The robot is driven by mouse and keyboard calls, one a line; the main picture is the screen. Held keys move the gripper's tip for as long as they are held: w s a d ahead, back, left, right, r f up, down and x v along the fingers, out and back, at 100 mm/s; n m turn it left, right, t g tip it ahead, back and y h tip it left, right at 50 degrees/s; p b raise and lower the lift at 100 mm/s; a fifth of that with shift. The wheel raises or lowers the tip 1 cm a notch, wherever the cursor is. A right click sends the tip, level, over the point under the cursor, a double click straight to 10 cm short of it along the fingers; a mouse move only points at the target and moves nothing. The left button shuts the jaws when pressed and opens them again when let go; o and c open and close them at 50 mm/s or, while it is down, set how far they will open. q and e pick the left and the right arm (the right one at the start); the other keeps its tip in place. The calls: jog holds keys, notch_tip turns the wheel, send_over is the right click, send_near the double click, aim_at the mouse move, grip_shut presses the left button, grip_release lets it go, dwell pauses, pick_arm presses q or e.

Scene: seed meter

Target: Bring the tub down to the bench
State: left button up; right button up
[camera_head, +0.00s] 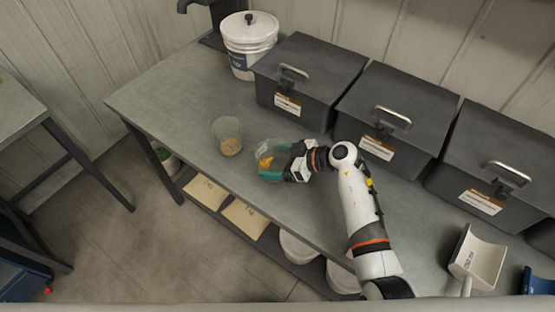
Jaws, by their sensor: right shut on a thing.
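A clear tub (266,169) with teal at its base and something orange-yellow inside is near the middle of the grey bench (170,90). My right gripper (288,165) is shut on the tub's right side. The gripper hides the tub's right edge. My left gripper is not in view.
A clear cup (227,139) with tan grain stands left of the tub. A white scoop (476,256) lies at the right. The bench's left end is clear.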

jog(key=o, duration=0.7)
jog(key=shift+r, duration=0.1)
jog(key=v, duration=1.2)
jog(key=shift+b, duration=0.3)
